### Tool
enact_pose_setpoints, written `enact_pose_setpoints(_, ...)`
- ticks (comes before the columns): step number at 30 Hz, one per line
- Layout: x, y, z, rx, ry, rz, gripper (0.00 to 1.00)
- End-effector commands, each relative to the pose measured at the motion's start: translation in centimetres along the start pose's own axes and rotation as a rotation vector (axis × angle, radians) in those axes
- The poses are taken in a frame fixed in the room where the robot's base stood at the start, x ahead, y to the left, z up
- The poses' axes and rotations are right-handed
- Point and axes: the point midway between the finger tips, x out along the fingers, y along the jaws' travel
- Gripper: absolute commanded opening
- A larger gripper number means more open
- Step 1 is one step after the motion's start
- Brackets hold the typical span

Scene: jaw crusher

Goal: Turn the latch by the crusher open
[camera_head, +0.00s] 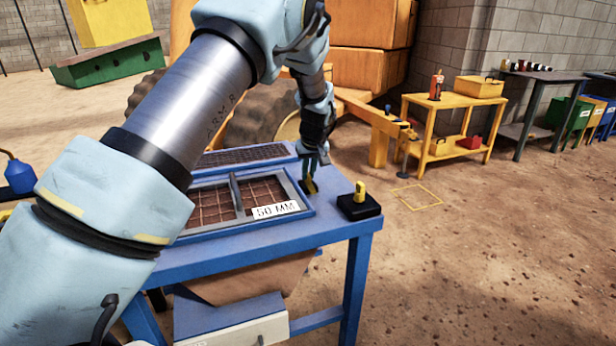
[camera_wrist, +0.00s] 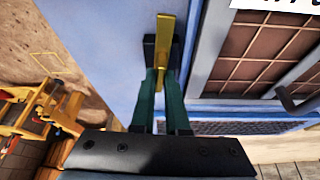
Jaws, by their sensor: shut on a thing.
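The yellow latch (camera_head: 312,187) sits on the blue table top, just right of the framed screen marked 50 MM. In the wrist view the latch (camera_wrist: 165,37) is a yellow bar on a dark mount, running nearly lengthwise in the picture with a slight tilt. My gripper (camera_head: 308,176) reaches down to it from above. In the wrist view the green fingers of my gripper (camera_wrist: 162,76) stand on both sides of the bar's near part and are shut on it. In the head view my fingers partly hide the latch.
A black box with an upright yellow knob (camera_head: 359,198) stands right of the latch on the blue table (camera_head: 340,230). The screen frame (camera_head: 222,228) with its dark handle lies close on the left. A yellow bench (camera_head: 455,150) stands farther back right, past open dirt ground.

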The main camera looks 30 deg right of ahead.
Motion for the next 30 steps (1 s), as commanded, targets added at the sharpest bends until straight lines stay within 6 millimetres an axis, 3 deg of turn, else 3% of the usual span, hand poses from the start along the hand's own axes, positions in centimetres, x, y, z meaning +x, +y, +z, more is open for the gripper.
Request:
enact_pose_setpoints(9,0.07,0.12,0.06,-0.096,-0.001,-0.04,0.0)
enact_pose_setpoints(24,0.09,0.08,0.07,-0.111,-0.002,-0.046,0.0)
enact_pose_setpoints(25,0.09,0.07,0.07,-0.111,-0.002,-0.046,0.15)
enact_pose_setpoints(30,0.08,0.07,0.06,-0.11,-0.002,-0.046,0.34)
